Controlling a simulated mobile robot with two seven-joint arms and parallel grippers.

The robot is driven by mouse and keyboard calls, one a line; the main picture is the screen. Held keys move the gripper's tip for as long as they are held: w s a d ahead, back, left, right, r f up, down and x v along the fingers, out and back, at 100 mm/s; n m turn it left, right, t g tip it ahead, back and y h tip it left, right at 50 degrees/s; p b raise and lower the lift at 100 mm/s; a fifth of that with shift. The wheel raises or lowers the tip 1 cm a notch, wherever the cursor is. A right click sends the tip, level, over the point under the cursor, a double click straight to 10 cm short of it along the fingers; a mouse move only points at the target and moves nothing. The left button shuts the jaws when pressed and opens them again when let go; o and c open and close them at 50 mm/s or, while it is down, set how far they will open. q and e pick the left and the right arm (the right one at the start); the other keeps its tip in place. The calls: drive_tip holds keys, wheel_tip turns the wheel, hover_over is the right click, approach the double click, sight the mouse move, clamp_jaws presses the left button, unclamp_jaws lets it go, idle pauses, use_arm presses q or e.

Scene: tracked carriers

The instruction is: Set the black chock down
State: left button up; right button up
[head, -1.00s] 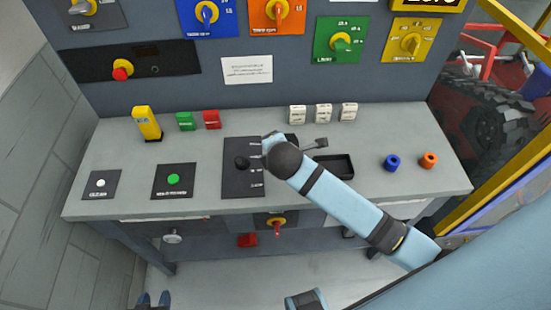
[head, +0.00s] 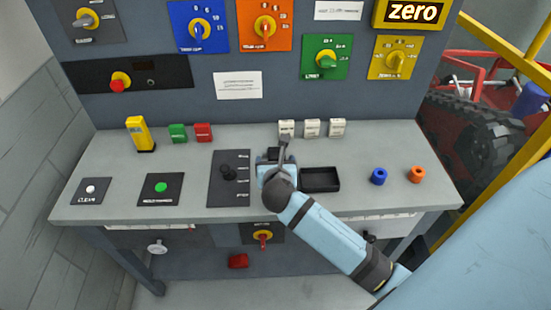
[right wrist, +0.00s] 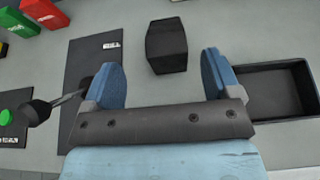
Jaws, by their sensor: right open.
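The black chock (head: 274,154) is a small dark block on the grey bench, left of the black tray. In the right wrist view the chock (right wrist: 167,46) lies just ahead of the fingertips, in line with the gap between them and apart from both. My right gripper (head: 275,163) is open and empty at the near side of the chock. Its two blue fingers (right wrist: 168,75) stand wide apart in the right wrist view. In the head view the gripper and wrist partly hide the chock. My left gripper is not in view.
The black tray (head: 320,189) is close on the right of the gripper. A black lever (head: 228,172) on a dark plate is close on the left. White blocks (head: 312,128) stand behind.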

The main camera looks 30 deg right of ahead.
sight(277, 155)
drive_tip(key=x, duration=0.6)
drive_tip(key=shift+d+f, duration=0.35)
drive_tip(key=shift+d, duration=0.05)
drive_tip(key=c, duration=1.3)
drive_tip(key=shift+r, duration=0.15)
